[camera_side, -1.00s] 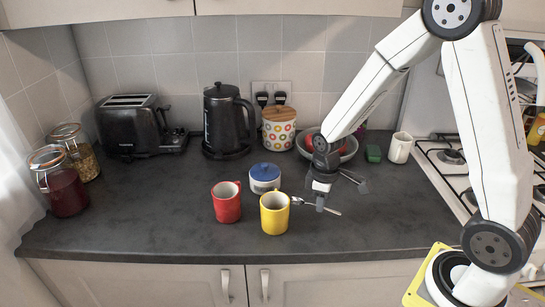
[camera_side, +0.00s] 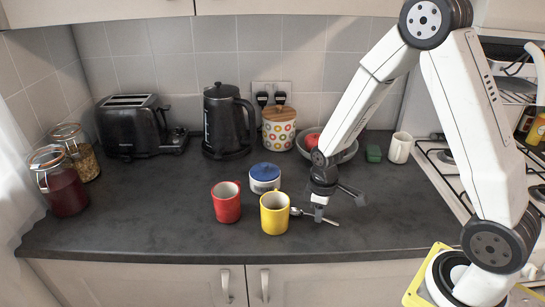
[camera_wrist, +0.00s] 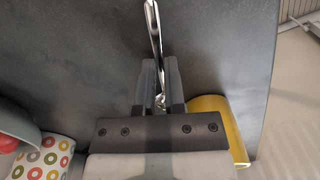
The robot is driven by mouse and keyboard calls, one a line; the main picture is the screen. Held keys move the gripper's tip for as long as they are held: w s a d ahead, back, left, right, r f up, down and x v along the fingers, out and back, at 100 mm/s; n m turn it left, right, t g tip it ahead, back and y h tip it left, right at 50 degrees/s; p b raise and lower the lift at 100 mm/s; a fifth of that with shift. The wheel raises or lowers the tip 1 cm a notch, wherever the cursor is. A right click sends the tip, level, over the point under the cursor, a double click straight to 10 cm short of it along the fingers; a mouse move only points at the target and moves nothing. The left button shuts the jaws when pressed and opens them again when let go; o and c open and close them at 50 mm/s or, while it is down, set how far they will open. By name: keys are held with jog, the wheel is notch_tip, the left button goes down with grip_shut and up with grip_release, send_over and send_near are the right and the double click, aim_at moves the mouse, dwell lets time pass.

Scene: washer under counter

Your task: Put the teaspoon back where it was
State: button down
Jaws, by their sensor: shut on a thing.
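The metal teaspoon (camera_side: 329,221) lies across the tips of my gripper (camera_side: 319,212), just right of the yellow mug (camera_side: 274,213). Its bowl end is near the mug and its handle points right. My gripper points down and is shut on the teaspoon. In the wrist view the teaspoon (camera_wrist: 154,30) runs between the two fingers (camera_wrist: 160,70), with part of it hidden there. The yellow mug (camera_wrist: 212,115) shows at the right of the fingers. I cannot tell whether the teaspoon touches the counter.
A red mug (camera_side: 227,202) and a blue-lidded pot (camera_side: 264,178) stand left of my gripper. A grey bowl with red fruit (camera_side: 312,141), a patterned canister (camera_side: 279,130) and a cream jug (camera_side: 400,148) stand behind. The counter (camera_side: 385,215) to the right is clear.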

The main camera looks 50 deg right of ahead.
jog(key=shift+f, duration=0.15)
jog(key=c, duration=0.7)
grip_release()
jog(key=shift+r, duration=0.2)
notch_tip(320, 180, up, 12)
dwell(0.6)
jog(key=s+a+f+m+t, duration=0.2)
jog(key=s+a+m, duration=0.2)
jog(key=s+a, duration=0.1)
jog(key=shift+s+f+m+t, duration=0.3)
jog(key=shift+s+f, duration=0.1)
jog(key=shift+s, duration=0.25)
